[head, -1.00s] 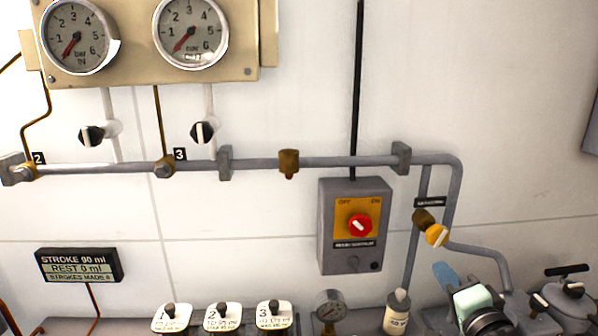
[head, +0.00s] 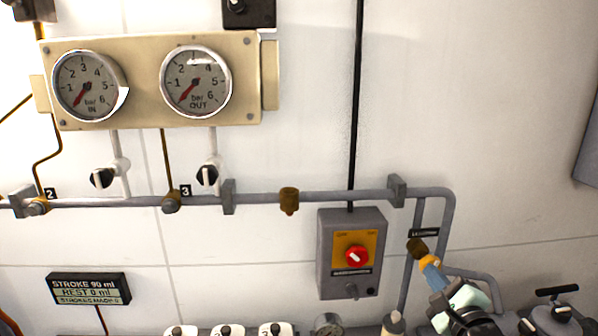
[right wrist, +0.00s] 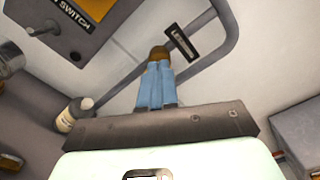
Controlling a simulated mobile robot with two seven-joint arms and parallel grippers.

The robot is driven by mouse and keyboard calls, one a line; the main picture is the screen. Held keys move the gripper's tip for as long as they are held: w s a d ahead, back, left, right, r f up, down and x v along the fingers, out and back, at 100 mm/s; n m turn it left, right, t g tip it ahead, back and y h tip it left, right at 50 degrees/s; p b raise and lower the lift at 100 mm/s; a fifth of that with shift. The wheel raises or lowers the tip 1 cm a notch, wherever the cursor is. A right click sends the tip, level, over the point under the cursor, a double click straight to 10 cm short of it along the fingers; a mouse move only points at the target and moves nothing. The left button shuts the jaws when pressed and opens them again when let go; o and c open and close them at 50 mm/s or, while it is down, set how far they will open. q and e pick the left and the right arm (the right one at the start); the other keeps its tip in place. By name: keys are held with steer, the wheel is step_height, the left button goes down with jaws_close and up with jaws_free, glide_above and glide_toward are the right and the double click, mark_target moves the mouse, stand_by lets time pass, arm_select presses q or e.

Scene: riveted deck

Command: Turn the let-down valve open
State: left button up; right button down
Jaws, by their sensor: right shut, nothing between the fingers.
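The let-down valve shows as a brass body (head: 417,247) on the pipe at the right, under a small dark label (head: 424,233) that is hard to read. Its yellow knob (head: 428,260) is mostly hidden behind my right gripper (head: 431,266). In the right wrist view, the blue fingers (right wrist: 156,84) are shut side by side and point at the brass body (right wrist: 159,52). Their tips are at or very near the knob; contact cannot be told. The knob's angle is hidden. My left gripper is not in view.
A grey switch box (head: 327,255) with a red knob (head: 357,257) stands left of the valve. Grey pipe (head: 446,218) bends around the valve. A white bottle (right wrist: 72,115) stands below. Two gauges (head: 88,85) (head: 195,82) have needles at the low end.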

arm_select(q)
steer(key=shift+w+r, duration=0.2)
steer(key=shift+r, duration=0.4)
arm_select(e)
steer(key=shift+w+r, duration=0.15)
steer(key=shift+w, duration=1)
steer(key=shift+a+r, duration=0.1)
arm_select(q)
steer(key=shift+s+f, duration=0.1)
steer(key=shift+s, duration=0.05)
arm_select(e)
steer(key=shift+f, duration=0.25)
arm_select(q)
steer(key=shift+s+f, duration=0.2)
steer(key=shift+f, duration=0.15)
arm_select(e)
steer(key=shift+f, duration=0.2)
